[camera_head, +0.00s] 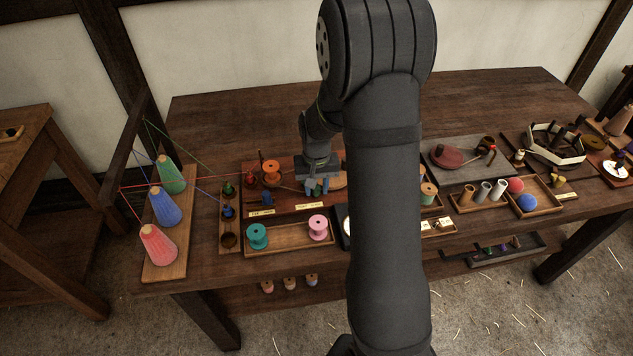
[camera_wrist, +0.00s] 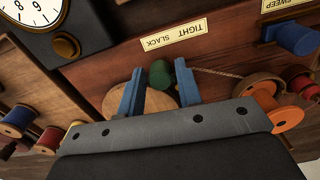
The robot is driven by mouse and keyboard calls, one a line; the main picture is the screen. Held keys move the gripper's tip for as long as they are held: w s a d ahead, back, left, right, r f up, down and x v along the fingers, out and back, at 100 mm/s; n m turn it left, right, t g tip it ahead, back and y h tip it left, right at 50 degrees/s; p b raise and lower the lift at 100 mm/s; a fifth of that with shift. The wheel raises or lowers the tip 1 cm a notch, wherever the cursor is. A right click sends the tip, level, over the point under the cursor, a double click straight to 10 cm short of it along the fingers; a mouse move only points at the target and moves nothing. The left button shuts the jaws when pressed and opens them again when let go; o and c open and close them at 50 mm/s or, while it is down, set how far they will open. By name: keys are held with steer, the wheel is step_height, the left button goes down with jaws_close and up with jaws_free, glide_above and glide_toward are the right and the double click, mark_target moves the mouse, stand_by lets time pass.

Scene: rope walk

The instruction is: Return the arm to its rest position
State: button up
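My gripper (camera_head: 317,190) hangs low over the dark red-brown board (camera_head: 290,205) in the middle of the bench. My arm reaches out to it from the front of the picture. In the wrist view the two blue fingers of my gripper (camera_wrist: 159,68) stand apart. A small dark green knob (camera_wrist: 158,76) shows between or just beyond the fingertips; I cannot tell whether it touches them. A round wooden piece (camera_wrist: 152,102) lies partly hidden behind the fingers. The label reading TIGHT SLACK (camera_wrist: 174,34) is beside them.
Red, blue and green thread cones (camera_head: 164,207) stand at the left, with threads stretched to a wooden frame. A tray (camera_head: 283,247) holds teal and pink spools. An orange spool (camera_head: 271,171) stands left of my gripper. More trays and boards fill the right side, beyond my arm.

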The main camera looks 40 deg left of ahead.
steer(key=shift+s+a, duration=0.1)
steer(key=shift+s, duration=0.05)
steer(key=shift+s+a, duration=0.2)
steer(key=shift+s, duration=0.2)
steer(key=shift+s+a, duration=0.75)
steer(key=shift+s, duration=0.05)
steer(key=shift+s+a, duration=0.25)
steer(key=shift+a, duration=0.3)
steer(key=shift+s+a, duration=0.25)
steer(key=shift+a, duration=0.25)
steer(key=shift+w+d+r, duration=0.1)
steer(key=shift+d, duration=0.15)
step_height(320, 180, up, 7)
